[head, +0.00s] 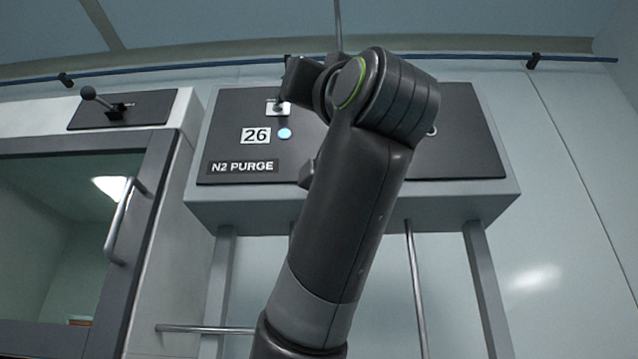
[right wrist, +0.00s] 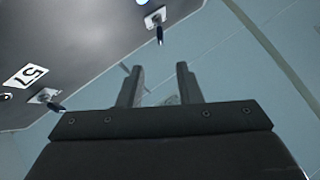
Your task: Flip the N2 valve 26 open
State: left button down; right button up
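The panel (head: 235,110) carries a plate reading 26 (head: 255,135), a lit blue lamp (head: 285,133) and an N2 PURGE label (head: 242,167). Above the 26 plate is a small pale switch mount (head: 278,107), taken as valve 26, its lever partly covered by my right wrist. In the right wrist view my right gripper (right wrist: 159,84) has its two fingers apart with nothing between them. Two small levers show there, one at the top (right wrist: 159,30) near a blue lamp, one at the left (right wrist: 50,101) by a plate resembling 57. Both are apart from the fingers. My left gripper is out of view.
My right arm covers the panel's middle in the head view. A cabinet with a glass door and handle (head: 121,220) stands at the left, with a black knobbed lever (head: 98,99) on top. A blue pipe (head: 200,65) runs along the wall. The right wall is clear.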

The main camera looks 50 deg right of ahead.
jog(key=b+v, duration=0.1)
jog(key=v, duration=0.2)
jog(key=shift+s+a+f, duration=0.1)
jog(key=shift+s+f, duration=0.15)
jog(key=shift+w, duration=0.1)
dwell(0.4)
